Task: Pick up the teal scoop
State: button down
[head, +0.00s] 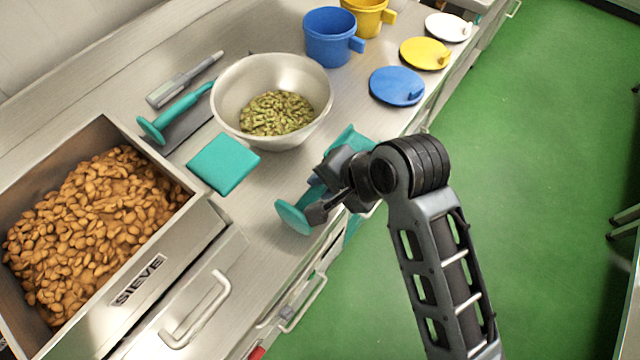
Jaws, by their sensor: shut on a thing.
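The teal scoop (293,217) is at the front edge of the steel counter, right of the sieve box. Its round teal end shows at the lower left of my gripper, and more teal (350,138) shows above and behind the gripper. My gripper (317,202) is shut on the scoop between these parts. My wrist and fingers hide the middle of the scoop. I cannot tell whether the scoop touches the counter or is held just above it.
A steel bowl (225,92) of green nuts stands behind the scoop. Blue (332,40) and yellow (368,14) jugs and several lids stand at the back. Green floor lies right.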

jog(key=shift+r, duration=0.1)
jog(key=shift+r, duration=0.5)
notch_tip(320, 180, up, 3)
jog(key=shift+w+f+b, duration=0.1)
jog(key=shift+b, duration=0.2)
jog(key=w+d+r, duration=0.1)
jog(key=d+r, duration=1)
jog(key=r, duration=0.1)
jog(key=shift+w+d+p, duration=0.25)
jog(key=shift+w+p, duration=0.05)
jog(key=shift+w, duration=0.1)
